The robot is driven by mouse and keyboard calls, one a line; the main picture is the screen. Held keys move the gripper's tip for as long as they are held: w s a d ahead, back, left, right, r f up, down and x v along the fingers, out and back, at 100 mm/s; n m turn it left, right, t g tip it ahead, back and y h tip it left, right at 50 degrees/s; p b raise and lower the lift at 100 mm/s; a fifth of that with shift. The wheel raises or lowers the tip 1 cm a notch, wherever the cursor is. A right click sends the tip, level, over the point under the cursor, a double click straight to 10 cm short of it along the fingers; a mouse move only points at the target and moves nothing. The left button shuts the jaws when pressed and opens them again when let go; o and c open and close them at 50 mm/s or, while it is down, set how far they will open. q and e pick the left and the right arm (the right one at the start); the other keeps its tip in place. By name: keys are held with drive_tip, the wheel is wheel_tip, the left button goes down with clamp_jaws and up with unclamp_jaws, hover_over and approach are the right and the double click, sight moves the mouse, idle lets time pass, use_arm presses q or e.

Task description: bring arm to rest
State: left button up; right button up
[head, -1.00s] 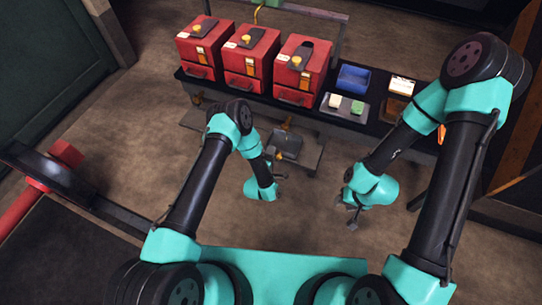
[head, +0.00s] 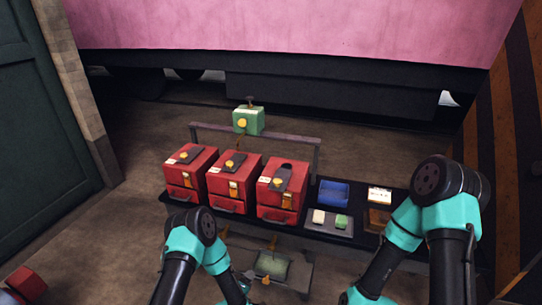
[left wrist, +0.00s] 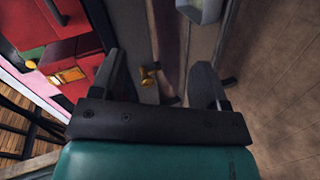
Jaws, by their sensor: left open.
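My left arm comes in at the lower left of the head view, and its gripper (head: 250,279) is low in front of the bench, small and partly cut off. In the left wrist view the left gripper (left wrist: 161,82) has its two dark fingers spread apart with nothing held between them. A small brass fitting (left wrist: 148,77) shows beyond the gap. My right arm is at the lower right of the head view; its gripper is below the picture edge.
A dark bench (head: 180,207) carries three red boxes (head: 235,182), a blue tray (head: 333,193), a grey pad with a white and a green block (head: 341,221), and a label stand (head: 379,194). A green box (head: 248,121) sits on the rail behind. A lower shelf (head: 298,280) is near my left gripper.

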use_arm(q)
drive_tip(key=s+a+r+m+g, duration=0.3)
drive_tip(key=s+a+g, duration=0.1)
drive_tip(key=s, duration=0.3)
drive_tip(key=s+a+r+m+g, duration=0.3)
drive_tip(key=s+a+r+g, duration=0.1)
drive_tip(key=s, duration=0.4)
drive_tip(key=s+a+r+m+g, duration=0.3)
drive_tip(key=s+a+g, duration=0.1)
drive_tip(key=s, duration=0.4)
drive_tip(key=shift+s+a+r+y, duration=0.2)
drive_tip(key=shift+a+r+y, duration=0.1)
drive_tip(key=shift+r, duration=0.05)
